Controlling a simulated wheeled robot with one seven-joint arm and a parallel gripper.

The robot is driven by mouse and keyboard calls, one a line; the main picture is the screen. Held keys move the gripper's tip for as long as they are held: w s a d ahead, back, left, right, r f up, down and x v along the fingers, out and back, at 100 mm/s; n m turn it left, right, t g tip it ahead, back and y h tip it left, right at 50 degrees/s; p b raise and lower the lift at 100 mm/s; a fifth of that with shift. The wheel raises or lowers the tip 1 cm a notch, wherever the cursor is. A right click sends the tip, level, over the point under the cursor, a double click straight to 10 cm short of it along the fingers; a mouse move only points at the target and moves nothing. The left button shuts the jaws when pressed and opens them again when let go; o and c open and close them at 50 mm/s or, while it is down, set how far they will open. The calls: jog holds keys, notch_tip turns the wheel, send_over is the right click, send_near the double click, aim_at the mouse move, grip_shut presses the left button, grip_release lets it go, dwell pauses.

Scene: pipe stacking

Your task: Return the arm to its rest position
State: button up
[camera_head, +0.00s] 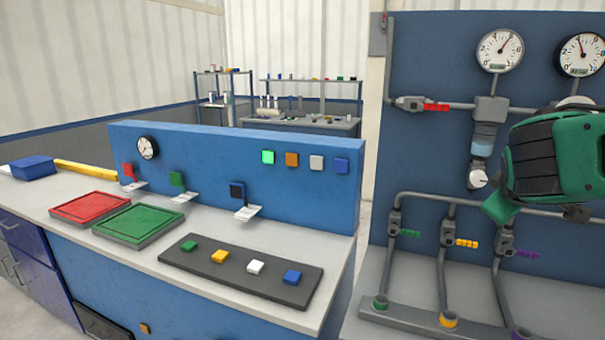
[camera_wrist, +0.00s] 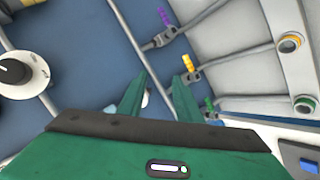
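My green gripper (camera_head: 500,205) shows at the right of the head view, in front of the blue pipe panel (camera_head: 435,150). Its fingers point down and left, and it covers part of the panel behind it. In the wrist view my gripper (camera_wrist: 161,82) has its two green fingers apart, with the panel visible between them and nothing held. The fingers point toward the panel's lower pipes, next to the purple valve handle (camera_wrist: 164,17) and the yellow valve handle (camera_wrist: 188,63). Whether they touch anything cannot be told.
Gauges (camera_head: 500,50) and a valve with a red handle (camera_head: 436,107) are on the panel. Pipes run down to coloured rings, such as the yellow ring (camera_head: 448,320). A bench at left holds a red tray (camera_head: 90,207), a green tray (camera_head: 138,222) and a dark block board (camera_head: 215,270).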

jog(key=s+a+f+m+g+y, duration=0.1)
jog(key=s+f+m+g+y, duration=0.2)
jog(key=s+f, duration=0.4)
jog(key=s+a+f+m+g+y, duration=0.2)
jog(key=s+f+m+g, duration=0.3)
jog(key=s, duration=1.5)
notch_tip(320, 180, down, 3)
jog(key=m+y, duration=0.1)
jog(key=m, duration=0.2)
jog(key=shift+g+y, duration=0.3)
